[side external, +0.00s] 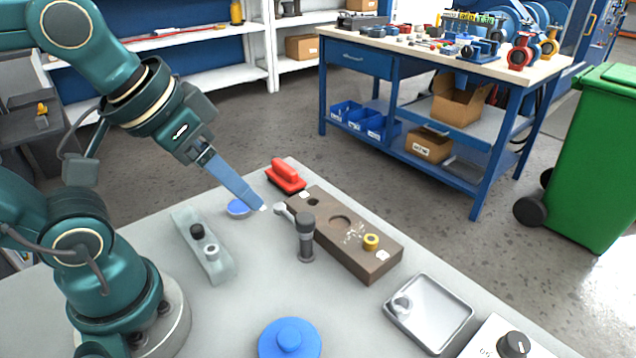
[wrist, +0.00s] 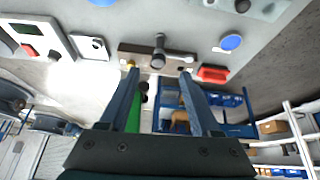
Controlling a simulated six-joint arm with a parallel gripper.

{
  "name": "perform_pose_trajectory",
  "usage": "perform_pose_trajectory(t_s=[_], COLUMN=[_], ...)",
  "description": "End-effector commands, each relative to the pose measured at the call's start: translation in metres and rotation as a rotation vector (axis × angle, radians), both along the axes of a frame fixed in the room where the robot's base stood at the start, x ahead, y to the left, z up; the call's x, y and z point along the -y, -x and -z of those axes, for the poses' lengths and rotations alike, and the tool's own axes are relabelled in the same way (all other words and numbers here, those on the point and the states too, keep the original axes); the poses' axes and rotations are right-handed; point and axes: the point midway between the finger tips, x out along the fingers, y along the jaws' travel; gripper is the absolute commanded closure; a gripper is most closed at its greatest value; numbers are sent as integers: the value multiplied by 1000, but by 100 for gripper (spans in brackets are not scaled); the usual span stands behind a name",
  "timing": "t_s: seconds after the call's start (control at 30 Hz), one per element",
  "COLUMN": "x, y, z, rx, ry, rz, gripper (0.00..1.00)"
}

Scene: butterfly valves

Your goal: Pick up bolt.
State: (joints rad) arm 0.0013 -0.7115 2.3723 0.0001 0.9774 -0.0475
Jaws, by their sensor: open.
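No part is clearly recognisable as the bolt. A small grey metal piece (side external: 401,304) lies in the left corner of the shallow tray (side external: 462,327) and may be the bolt; its shape is too small to tell. The tray also shows in the wrist view (wrist: 79,41). My gripper (side external: 262,207) is open and empty, low over the table at the far left end of the brown block (side external: 378,268), well away from the tray. In the wrist view its two fingers (wrist: 159,76) are spread apart with the brown block beyond them.
A dark upright post (side external: 305,240) and a silver lever-like part (side external: 283,210) stand beside the block. A brass ring (side external: 371,242) sits on it. Nearby are a red block (side external: 286,178), blue disc (side external: 238,209), grey fixture (side external: 218,268), blue cap (side external: 290,342) and control box (side external: 485,342).

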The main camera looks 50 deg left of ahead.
Motion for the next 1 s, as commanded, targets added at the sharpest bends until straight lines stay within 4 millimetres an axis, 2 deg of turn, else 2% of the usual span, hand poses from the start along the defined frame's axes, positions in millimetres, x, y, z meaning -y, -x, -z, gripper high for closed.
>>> perform_pose_trajectory(t_s=[0.1,0.2,0.33,0.47,0.67,0.8,1.0], x=[3,7,14,22,39,52,68], y=[-22,-43,-73,-103,-146,-170,-187], z=[-22,-34,-41,-38,-15,14,61], rx=[-21,-57,-111,-170,-266,-340,-432], ry=[14,24,33,37,34,26,5], rz=[-12,-18,-20,-18,-10,3,28], gripper=[36,36,36,36,36,36,36])
